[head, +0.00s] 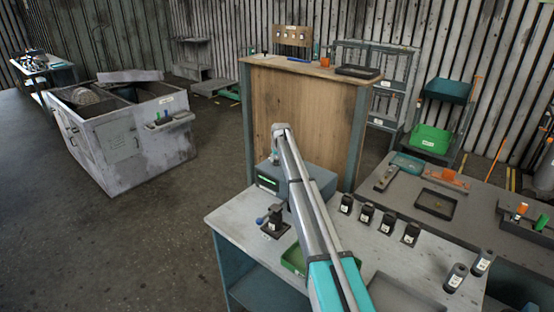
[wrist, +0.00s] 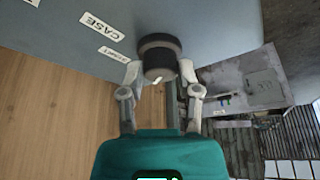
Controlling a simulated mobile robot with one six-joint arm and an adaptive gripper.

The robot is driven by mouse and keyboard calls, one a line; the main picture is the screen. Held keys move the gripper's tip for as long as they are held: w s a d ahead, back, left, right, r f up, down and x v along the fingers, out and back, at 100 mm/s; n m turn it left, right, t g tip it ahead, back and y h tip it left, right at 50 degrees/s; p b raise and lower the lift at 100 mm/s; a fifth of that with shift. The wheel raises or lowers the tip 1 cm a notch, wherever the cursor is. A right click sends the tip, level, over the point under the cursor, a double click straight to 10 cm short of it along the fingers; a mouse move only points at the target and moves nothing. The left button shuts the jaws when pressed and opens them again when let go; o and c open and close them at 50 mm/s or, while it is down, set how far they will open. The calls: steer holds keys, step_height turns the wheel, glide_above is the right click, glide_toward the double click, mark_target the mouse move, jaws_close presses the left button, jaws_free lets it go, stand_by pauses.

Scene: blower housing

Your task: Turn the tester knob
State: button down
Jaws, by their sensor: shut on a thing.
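The tester is a grey box (head: 266,180) with a small green display, standing on the near workbench behind my arm in the head view. In the wrist view, its grey face (wrist: 190,22) fills the top and carries a label reading "CASE" and a smaller label. The tester knob (wrist: 159,44) is a dark round cylinder with a small pale mark on its end, sticking out from that face. My gripper (wrist: 160,72) is shut on the knob, with one fingertip at each side of it. In the head view, the knob and fingertips cannot be made out.
The near bench (head: 225,217) holds a dark fixture with a blue-tipped lever (head: 273,222), a green tray (head: 293,260) partly behind my arm, and several small black labelled blocks. A tall wooden-panelled cabinet (head: 300,110) stands close behind the tester. Open floor lies at left.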

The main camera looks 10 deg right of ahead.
steer(key=shift+m+h, duration=0.3)
steer(key=shift+m, duration=0.5)
steer(key=shift+c, duration=1.5)
jaws_free()
steer(key=shift+n, duration=0.4)
